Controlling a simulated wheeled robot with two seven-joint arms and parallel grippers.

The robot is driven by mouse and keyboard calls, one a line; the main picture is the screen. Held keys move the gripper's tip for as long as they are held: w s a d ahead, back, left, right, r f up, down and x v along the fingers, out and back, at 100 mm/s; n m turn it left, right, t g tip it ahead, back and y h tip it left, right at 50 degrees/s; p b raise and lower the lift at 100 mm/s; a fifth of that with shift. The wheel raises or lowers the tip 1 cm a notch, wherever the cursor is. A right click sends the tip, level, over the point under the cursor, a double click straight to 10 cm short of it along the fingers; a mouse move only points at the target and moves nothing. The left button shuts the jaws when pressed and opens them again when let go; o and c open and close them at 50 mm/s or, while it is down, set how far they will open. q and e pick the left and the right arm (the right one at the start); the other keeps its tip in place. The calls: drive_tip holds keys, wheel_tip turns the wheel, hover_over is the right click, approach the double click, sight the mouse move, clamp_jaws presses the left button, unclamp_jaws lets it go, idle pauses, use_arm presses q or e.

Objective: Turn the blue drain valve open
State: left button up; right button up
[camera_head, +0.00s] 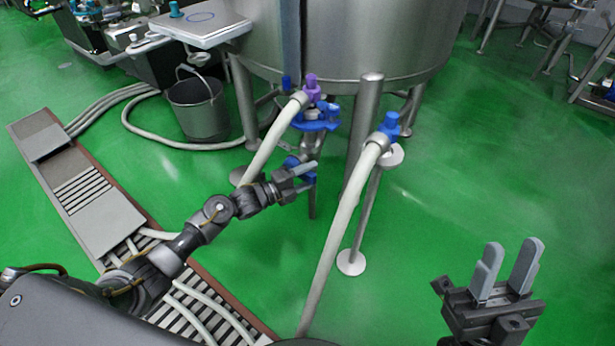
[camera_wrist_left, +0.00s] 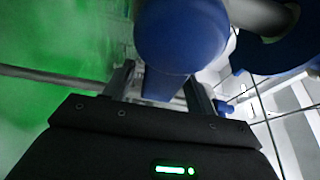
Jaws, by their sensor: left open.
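The blue drain valve (camera_head: 308,178) sits low under the steel tank, partly hidden behind my left gripper. My left gripper (camera_head: 305,177) is right at it, with its fingers open. In the left wrist view, a large round blue part (camera_wrist_left: 180,35) fills the top middle. A narrower blue part (camera_wrist_left: 162,85) reaches down between the two open fingers of the left gripper (camera_wrist_left: 160,90). I cannot tell whether the fingers touch it. My right gripper (camera_head: 507,270) is open and empty over the green floor at the lower right.
The steel tank (camera_head: 365,35) stands on legs above the valve. Pale hoses (camera_head: 330,250) run near my left arm, one ending at a blue-topped fitting on a stand (camera_head: 365,215). A bucket (camera_head: 199,108) stands on the left. The green floor at right is clear.

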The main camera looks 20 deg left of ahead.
use_arm(q)
clamp_jaws()
idle(0.3)
